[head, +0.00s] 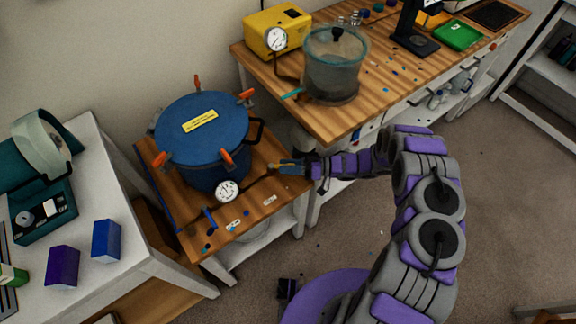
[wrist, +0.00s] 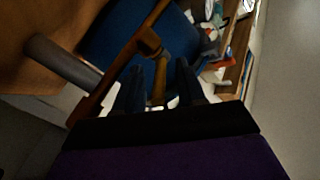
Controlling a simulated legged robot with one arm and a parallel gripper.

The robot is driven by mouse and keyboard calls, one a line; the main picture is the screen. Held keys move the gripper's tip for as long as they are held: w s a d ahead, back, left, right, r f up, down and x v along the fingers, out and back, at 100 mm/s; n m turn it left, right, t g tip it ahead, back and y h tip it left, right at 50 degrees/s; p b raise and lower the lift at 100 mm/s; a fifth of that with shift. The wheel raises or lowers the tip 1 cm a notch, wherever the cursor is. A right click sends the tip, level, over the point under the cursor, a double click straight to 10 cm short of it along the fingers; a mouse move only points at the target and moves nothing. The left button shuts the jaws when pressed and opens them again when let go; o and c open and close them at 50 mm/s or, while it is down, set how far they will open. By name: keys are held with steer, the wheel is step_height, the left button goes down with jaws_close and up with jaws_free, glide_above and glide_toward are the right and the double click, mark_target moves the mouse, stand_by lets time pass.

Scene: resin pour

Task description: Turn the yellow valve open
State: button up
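The yellow valve (head: 273,166) is on the brown hose line at the right edge of the small wooden table, beside the blue pressure pot (head: 203,140). In the wrist view its yellow-brown handle (wrist: 160,80) stands between my fingers. My gripper (head: 288,168) reaches the valve from the right. In the wrist view my gripper (wrist: 160,88) has its dark fingers spread, one on each side of the handle, with gaps showing. The fingers partly hide the valve in the head view.
A pressure gauge (head: 228,190) sits on the hose left of the valve. The larger wooden bench (head: 350,118) with a clear chamber (head: 334,68) and a yellow pump (head: 277,30) stands behind. A white table (head: 130,265) is at left. Open floor (head: 505,200) lies right.

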steer(key=shift+r, duration=0.1)
steer(key=shift+r, duration=0.3)
step_height(320, 180, up, 3)
steer(key=shift+w+p, duration=0.1)
steer(key=shift+p, duration=0.8)
steer(key=s+d+r+p, duration=0.1)
steer(key=s+d, duration=0.4)
steer(key=s, duration=1)
steer(key=shift+s+d+p, duration=0.15)
steer(key=shift+d+p, duration=0.05)
steer(key=shift+p, duration=0.7)
